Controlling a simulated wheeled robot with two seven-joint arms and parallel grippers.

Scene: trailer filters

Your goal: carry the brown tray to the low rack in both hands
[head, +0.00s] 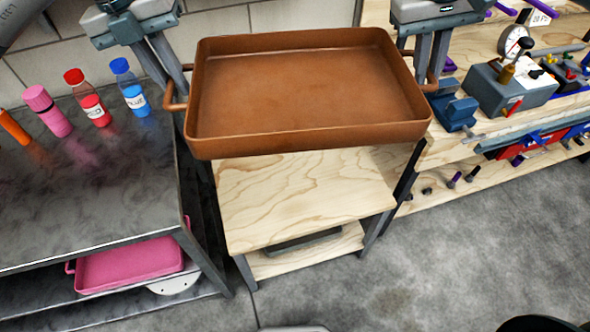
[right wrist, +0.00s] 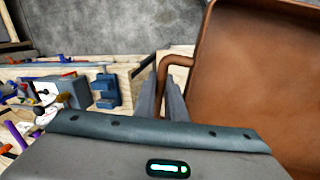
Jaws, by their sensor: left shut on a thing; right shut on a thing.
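The brown tray (head: 300,85) is empty and held up in the air, roughly level, over a low wooden rack (head: 305,190) in the head view. My left gripper (head: 180,82) is shut on the tray's left handle. My right gripper (head: 428,80) is shut on its right handle. In the right wrist view the tray (right wrist: 262,70) fills the right side, and the fingers (right wrist: 170,95) of my right gripper are at its handle (right wrist: 172,62). The tray hides the back part of the rack top; the visible front part is bare.
A dark metal table (head: 90,190) stands at the left with several bottles, including a blue one (head: 135,98). A pink tray (head: 130,265) lies on its lower shelf. A wooden shelf at the right holds a gauge device (head: 510,85) and a blue vise (head: 455,108).

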